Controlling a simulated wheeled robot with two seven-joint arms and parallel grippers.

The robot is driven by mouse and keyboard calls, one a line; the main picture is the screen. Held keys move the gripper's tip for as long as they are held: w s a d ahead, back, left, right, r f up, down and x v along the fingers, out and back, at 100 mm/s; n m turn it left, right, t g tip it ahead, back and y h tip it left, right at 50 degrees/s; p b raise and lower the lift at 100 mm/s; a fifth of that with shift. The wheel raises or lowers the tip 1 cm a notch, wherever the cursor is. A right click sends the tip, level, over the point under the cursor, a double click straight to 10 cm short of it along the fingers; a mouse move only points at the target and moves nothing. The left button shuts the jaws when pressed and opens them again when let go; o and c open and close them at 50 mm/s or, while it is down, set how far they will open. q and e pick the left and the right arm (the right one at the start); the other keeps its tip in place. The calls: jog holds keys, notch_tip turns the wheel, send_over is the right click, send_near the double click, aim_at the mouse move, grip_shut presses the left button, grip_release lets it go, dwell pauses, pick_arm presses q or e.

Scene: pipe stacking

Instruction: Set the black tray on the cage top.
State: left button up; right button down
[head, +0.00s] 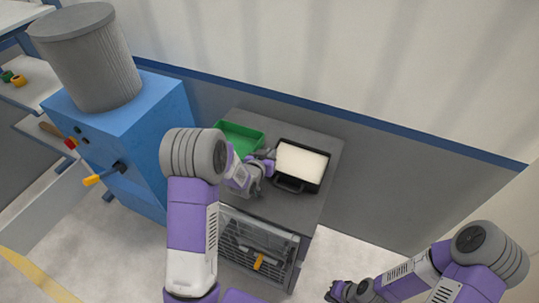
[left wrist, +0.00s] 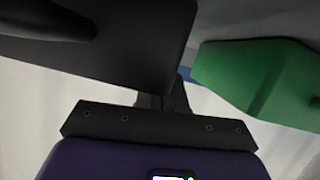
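The black tray (head: 275,181) holds a white block and is over the grey cage top (head: 310,215), at its right side; whether it rests there or hangs just above I cannot tell. My left gripper (head: 267,163) is at the tray's left side. In the left wrist view the tray's dark body (left wrist: 120,45) fills the upper left, and the fingers (left wrist: 162,95) are close together at its edge, seemingly shut on it; the fingertips are hidden. My right gripper (head: 345,292) is low at the bottom right, away from the cage, its fingers too small to read.
A green tray (head: 238,138) sits on the cage top behind my left gripper; it also shows in the left wrist view (left wrist: 250,80). A blue machine (head: 130,130) with a grey cylinder stands to the left. A wall is behind. The front part of the cage top is clear.

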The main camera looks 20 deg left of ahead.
pick_arm(q)
jog(key=o, duration=0.5)
jog(key=shift+c, duration=0.2)
jog(key=v, duration=1.2)
jog(key=shift+p, duration=0.35)
jog(key=shift+d, duration=0.1)
